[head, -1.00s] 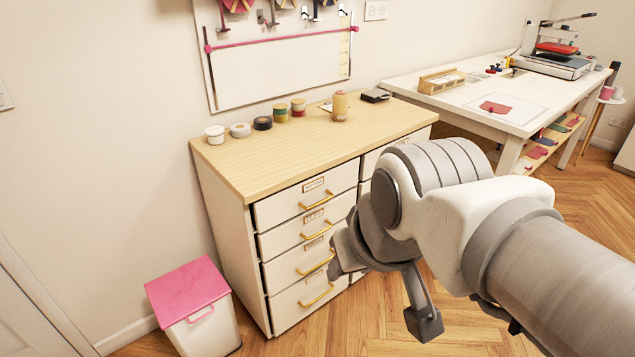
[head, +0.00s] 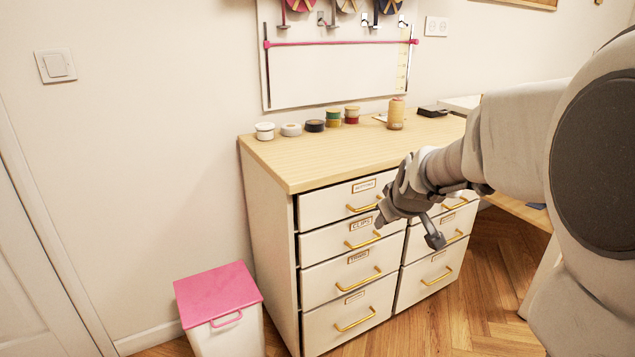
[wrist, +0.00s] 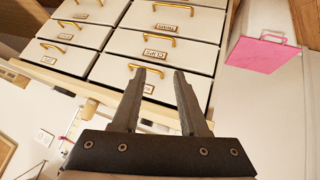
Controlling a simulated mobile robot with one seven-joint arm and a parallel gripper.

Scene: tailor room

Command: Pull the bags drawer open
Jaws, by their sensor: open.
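A white drawer cabinet (head: 268,215) with a wooden top and two columns of drawers stands against the wall. Its drawers look shut and have gold handles. The second-left drawer (head: 318,246) is labelled CLIPS; its label also shows in the wrist view (wrist: 155,54). The other labels are too small to read surely, so I cannot tell which drawer is the bags drawer. My gripper (head: 408,229) is open and empty in front of the upper drawers, hiding part of them. In the wrist view, my gripper (wrist: 160,74) points toward the drawer fronts, which appear upside down.
A white bin with a pink lid (head: 218,292) stands left of the cabinet. Wooden floor (head: 478,290) lies clear before the drawers.

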